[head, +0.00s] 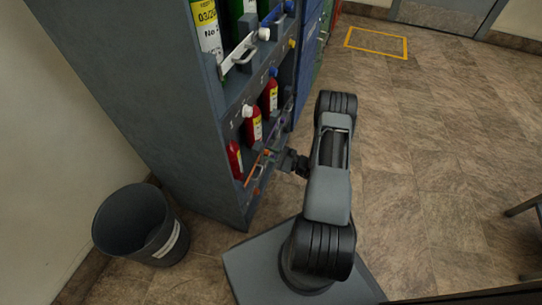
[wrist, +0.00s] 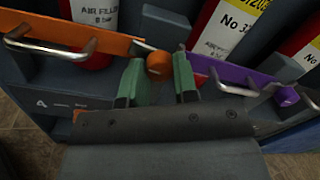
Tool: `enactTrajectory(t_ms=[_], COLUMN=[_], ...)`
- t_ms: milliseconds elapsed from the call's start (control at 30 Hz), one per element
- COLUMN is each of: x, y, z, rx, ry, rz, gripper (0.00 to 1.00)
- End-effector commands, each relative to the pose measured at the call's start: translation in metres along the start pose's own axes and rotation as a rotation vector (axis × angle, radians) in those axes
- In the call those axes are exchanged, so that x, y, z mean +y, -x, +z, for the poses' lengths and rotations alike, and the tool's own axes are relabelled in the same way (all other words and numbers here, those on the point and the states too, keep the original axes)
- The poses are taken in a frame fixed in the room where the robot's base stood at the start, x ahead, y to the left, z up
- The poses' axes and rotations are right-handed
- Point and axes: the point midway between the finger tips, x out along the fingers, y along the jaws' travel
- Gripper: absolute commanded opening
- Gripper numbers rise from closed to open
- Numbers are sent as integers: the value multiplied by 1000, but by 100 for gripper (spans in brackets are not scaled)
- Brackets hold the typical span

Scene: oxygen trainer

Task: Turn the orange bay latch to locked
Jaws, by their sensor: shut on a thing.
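The orange bay latch shows as a round orange knob (wrist: 158,66) in the wrist view, at the right end of an orange bar (wrist: 65,32) with a metal handle. My gripper (wrist: 158,74) has its two green fingers on either side of the knob and is shut on it. In the head view my gripper (head: 292,162) is at the lowest shelf of the grey rack, beside the orange bar (head: 252,167); the knob is too small to tell there. A red cylinder (wrist: 95,35) labelled "AIR FILLED" stands behind the orange bar.
A purple bar (wrist: 232,73) with its purple knob (wrist: 287,97) lies just right of my gripper. The grey rack (head: 160,75) holds several red and green cylinders. A dark bin (head: 112,222) stands at its near left. The floor (head: 430,150) to the right is mostly clear.

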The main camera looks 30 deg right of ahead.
Motion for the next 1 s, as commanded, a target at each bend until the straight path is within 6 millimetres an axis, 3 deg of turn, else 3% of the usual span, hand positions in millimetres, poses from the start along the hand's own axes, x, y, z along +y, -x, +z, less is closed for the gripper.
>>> enactTrajectory(t_ms=[400, 967, 1000], x=[0, 0, 0], y=[0, 0, 0], z=[0, 0, 0], rx=[-6, -7, -7], ry=[174, 200, 200], rz=[8, 10, 10], gripper=[4, 4, 28])
